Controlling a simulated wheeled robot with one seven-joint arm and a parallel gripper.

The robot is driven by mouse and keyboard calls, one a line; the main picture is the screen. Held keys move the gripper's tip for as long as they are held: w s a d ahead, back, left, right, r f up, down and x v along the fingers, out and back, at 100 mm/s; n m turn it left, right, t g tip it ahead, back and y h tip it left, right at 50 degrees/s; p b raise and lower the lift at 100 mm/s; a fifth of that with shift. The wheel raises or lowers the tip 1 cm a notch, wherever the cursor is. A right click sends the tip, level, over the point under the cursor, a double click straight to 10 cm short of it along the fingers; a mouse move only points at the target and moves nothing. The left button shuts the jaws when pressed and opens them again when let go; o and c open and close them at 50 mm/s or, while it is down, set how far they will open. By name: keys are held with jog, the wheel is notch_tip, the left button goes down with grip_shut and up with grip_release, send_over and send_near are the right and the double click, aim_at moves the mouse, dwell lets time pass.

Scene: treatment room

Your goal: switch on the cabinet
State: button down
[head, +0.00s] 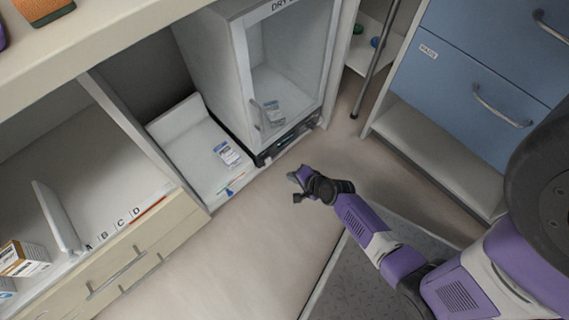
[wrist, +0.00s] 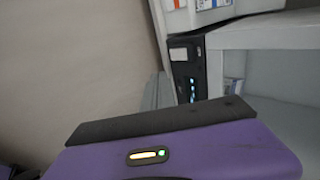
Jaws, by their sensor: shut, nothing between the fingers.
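The dry cabinet (head: 240,75) is a white box with a glass door (head: 290,62), standing low in the bay at top centre in the head view. A dark control panel (head: 290,141) runs along its bottom front edge, with a small teal mark on it. In the wrist view the panel (wrist: 187,75) looks turned on its side, with lit blue-white marks and a pale rectangle at one end. My gripper (head: 297,187) is shut and empty, in front of and apart from the panel. Its fingertips are not clear in the wrist view, where a purple part of mine fills the bottom.
A small labelled box (head: 273,112) is behind the glass. A labelled packet (head: 227,154) lies on the white shelf left of the cabinet. Blue drawers (head: 485,75) stand at right, beyond a metal leg (head: 376,60). Open floor (head: 265,225) lies in front of the cabinet.

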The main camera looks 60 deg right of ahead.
aim_at(269, 163)
jog(key=w+r+b+x, duration=0.2)
jog(key=b+x, duration=0.4)
jog(key=x, duration=0.6)
jog(key=shift+d, duration=0.25)
jog(key=shift+w+d+f, duration=0.1)
jog(key=shift+r+p, duration=0.85)
jog(key=shift+p, duration=0.05)
